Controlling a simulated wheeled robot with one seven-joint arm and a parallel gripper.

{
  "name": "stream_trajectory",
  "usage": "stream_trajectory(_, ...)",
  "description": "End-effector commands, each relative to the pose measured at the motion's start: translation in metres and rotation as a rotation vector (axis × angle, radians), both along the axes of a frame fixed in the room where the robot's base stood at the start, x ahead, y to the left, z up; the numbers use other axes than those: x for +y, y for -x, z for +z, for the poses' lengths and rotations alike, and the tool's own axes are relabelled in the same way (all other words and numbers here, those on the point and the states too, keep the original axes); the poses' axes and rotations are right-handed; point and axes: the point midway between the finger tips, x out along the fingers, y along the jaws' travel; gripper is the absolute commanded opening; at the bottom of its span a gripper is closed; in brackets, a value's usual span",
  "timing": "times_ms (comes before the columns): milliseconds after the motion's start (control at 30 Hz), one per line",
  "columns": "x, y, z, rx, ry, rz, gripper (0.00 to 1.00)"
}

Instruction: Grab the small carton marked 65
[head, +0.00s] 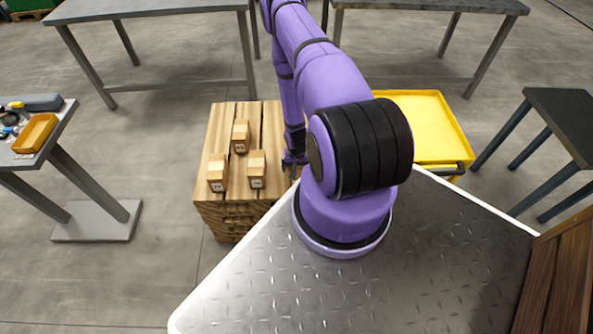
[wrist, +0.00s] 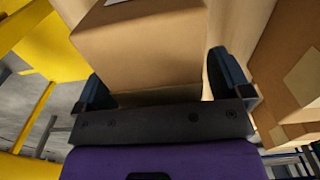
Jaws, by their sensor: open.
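Three small brown cartons with pale tape and small labels stand on a wooden pallet stack (head: 231,195) in the head view: a back one (head: 240,137), a front left one (head: 217,172) and a front right one (head: 257,170). Their numbers are too small to read, so I cannot tell which is marked 65. My gripper (wrist: 157,70) is open, with a carton (wrist: 140,45) between its dark fingers in the wrist view. A pale label edge shows at that carton's top. Another carton (wrist: 285,65) is close beside the right finger. In the head view my gripper is partly hidden by my arm, right of the front right carton.
A yellow cart (head: 420,120) stands right of the pallet. Grey tables stand at the back left (head: 150,10) and back right (head: 430,5). A side table (head: 20,158) with a small orange tray (head: 36,133) is at the left, and a dark table (head: 565,115) at the right.

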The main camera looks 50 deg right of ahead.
Motion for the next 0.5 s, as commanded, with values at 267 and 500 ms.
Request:
stream_trajectory(267,0.0001,0.0001,0.0002,0.0,0.0,0.0,0.45)
stream_trajectory(500,0.0,0.0,0.0005,0.0,0.0,0.0,0.27)
